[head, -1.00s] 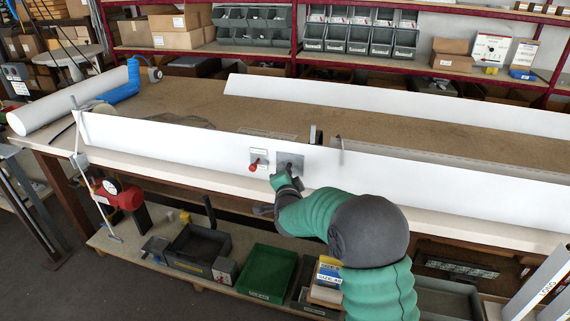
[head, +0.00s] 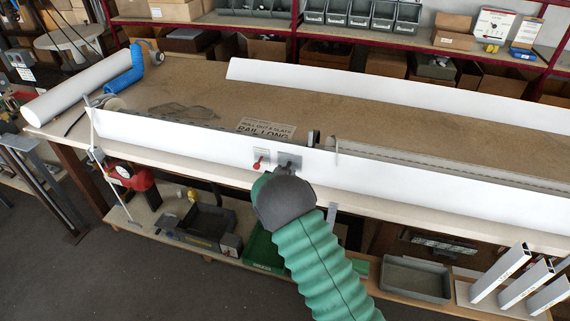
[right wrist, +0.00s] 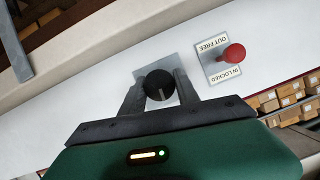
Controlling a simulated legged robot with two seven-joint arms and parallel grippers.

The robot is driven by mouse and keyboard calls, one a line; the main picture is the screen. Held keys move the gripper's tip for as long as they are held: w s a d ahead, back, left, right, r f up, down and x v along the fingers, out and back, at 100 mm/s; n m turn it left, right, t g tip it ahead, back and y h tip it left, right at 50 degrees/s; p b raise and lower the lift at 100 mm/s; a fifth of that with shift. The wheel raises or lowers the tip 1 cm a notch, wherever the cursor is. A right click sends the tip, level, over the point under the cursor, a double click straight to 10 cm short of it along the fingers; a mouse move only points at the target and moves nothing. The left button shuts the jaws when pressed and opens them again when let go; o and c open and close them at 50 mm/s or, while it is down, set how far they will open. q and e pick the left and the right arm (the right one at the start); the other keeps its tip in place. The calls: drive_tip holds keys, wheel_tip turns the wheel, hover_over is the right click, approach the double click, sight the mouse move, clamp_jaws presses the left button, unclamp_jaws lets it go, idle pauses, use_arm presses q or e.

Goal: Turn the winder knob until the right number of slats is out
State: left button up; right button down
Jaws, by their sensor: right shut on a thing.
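The black winder knob (right wrist: 158,85) sits on a grey plate (head: 291,159) on the white upright board (head: 190,140). My right gripper (right wrist: 159,88) is shut on the knob, one finger on each side; a pale line marks the knob's face. In the head view my wrist hides most of this grip. A long pale strip (head: 420,160) runs right behind the board. My left gripper is not in view.
A second white board (head: 400,92) stands further back on the brown bench (head: 200,85). Trays fill the shelf below; white profiles (head: 500,272) stand lower right.

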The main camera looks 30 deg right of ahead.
drive_tip(key=shift+r+n+p, duration=0.1)
drive_tip(key=shift+n+p, duration=0.3)
drive_tip(key=shift+p, duration=0.2)
drive_tip(key=c, duration=1.3)
unclamp_jaws()
drive_tip(key=o, duration=0.4)
drive_tip(key=shift+w+d+f, duration=0.1)
drive_tip(key=shift+w+f, duration=0.1)
drive_tip(key=shift+s, duration=0.1)
drive_tip(key=v, duration=1.6)
drive_tip(key=shift+a+r+b, duration=0.15)
drive_tip(key=shift+a+b, duration=0.15)
drive_tip(key=shift+a, duration=0.2)
